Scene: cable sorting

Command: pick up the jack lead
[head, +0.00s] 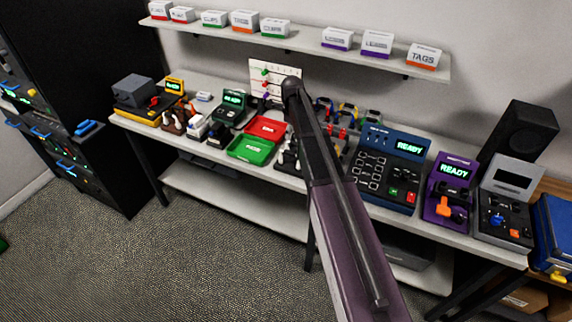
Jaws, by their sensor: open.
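I cannot pick out the jack lead for certain in the head view. Several coloured looped items (347,112), small in the picture, stand at the back of the bench just right of my arm; I cannot tell whether one is the lead. My arm runs from the bottom of the picture up to a dark joint over the middle of the bench. My gripper cannot be made out; it seems hidden behind the arm. The arm also covers part of the bench middle.
On the bench (460,240) are a red tray (267,129), a green tray (250,150), a white board (283,75) with coloured plugs, a blue READY device (385,170) and a purple one (450,190). A shelf (310,45) with labelled boxes hangs above.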

